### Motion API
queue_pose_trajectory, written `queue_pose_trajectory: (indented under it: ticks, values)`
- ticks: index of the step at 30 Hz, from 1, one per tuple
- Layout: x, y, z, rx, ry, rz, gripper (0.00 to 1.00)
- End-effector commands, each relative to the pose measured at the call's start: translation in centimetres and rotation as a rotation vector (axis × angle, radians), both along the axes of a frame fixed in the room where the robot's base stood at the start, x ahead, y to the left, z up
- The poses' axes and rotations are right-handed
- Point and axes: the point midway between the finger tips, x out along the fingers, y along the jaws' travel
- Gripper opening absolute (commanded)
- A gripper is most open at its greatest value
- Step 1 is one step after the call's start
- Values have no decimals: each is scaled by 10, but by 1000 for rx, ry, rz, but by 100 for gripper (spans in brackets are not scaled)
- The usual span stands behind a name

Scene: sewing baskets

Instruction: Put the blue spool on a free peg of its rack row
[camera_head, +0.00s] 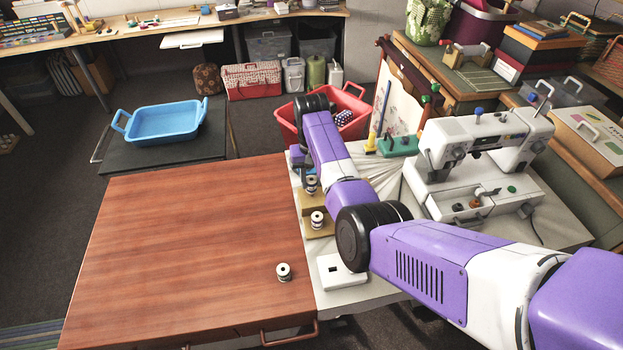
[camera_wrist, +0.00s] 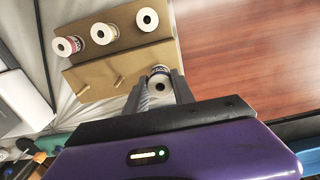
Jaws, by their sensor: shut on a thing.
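My gripper (camera_wrist: 158,90) is shut on the blue spool (camera_wrist: 160,71), a white-ended spool with a blue band. In the wrist view it is at the right end of the lower row of the tan rack (camera_wrist: 130,55). Two bare pegs stand in that row, a left peg (camera_wrist: 84,90) and a middle peg (camera_wrist: 118,81). I cannot tell whether a peg is under or inside the held spool. The upper row carries three spools: left (camera_wrist: 68,46), middle (camera_wrist: 102,33) and right (camera_wrist: 147,19). In the head view my arm hides much of the rack (camera_head: 323,232).
A loose spool (camera_head: 284,273) stands on the reddish wooden tabletop (camera_head: 190,240), which is otherwise clear. A white sewing machine (camera_head: 480,135) stands right of my arm. A red basket (camera_head: 288,127) is behind the rack, and a blue tray (camera_head: 165,122) is at the back left.

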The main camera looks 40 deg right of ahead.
Motion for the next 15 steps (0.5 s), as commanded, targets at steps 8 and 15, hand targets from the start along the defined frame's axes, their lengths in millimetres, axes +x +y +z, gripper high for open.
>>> queue_pose_trajectory:
  ticks: [8,15]
  values:
    - [0,0,-7,0,0,0,0]
    - [0,0,-12,0,0,0,0]
